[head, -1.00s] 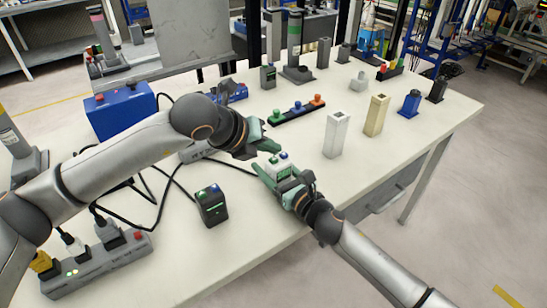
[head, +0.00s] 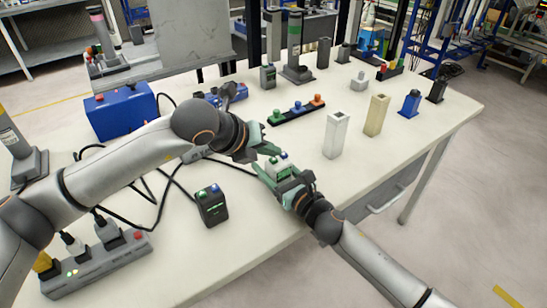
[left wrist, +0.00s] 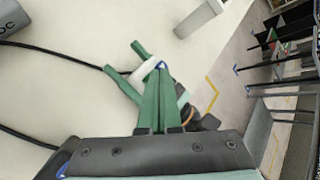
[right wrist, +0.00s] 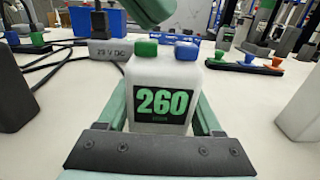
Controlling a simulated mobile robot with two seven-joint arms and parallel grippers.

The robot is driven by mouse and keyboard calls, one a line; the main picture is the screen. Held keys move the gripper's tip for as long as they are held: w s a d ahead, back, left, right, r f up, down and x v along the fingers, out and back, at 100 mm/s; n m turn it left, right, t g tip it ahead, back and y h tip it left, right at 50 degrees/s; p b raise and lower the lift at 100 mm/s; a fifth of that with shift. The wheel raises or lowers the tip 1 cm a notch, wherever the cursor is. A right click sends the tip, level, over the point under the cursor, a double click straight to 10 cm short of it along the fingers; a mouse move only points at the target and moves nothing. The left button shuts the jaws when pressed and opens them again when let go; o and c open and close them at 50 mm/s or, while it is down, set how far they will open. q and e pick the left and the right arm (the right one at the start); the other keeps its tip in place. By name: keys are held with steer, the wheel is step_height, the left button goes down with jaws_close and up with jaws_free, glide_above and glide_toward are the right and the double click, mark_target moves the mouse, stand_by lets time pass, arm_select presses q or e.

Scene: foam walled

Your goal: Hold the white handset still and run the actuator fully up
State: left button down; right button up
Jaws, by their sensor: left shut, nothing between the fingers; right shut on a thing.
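The white handset (right wrist: 160,120) carries a green "260" label, with a green button (right wrist: 145,48) and a blue button (right wrist: 186,51) on top. My right gripper (head: 272,173) is shut around its sides and holds it upright near the table's front edge. My left gripper (left wrist: 160,75) is shut and empty. Its fingertips are just above the handset's top, partly covering it in the left wrist view; I cannot tell whether they touch a button. A grey column with a green band (head: 294,35) stands at the back; I cannot tell which column is the handset's actuator.
A dark handset (head: 211,205) stands left of the white one. A power strip (head: 100,265) and black cables lie at left. A button bar (head: 297,110), white block (head: 336,135) and beige block (head: 376,115) stand to the right. A blue box (head: 122,110) is behind my left arm.

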arm_select(q)
steer(key=shift+f, duration=0.55)
stand_by(1.8)
stand_by(1.6)
steer(key=shift+r, duration=0.95)
steer(key=shift+r, duration=2.55)
arm_select(e)
steer(key=o, duration=1.5)
steer(key=shift+o, duration=0.2)
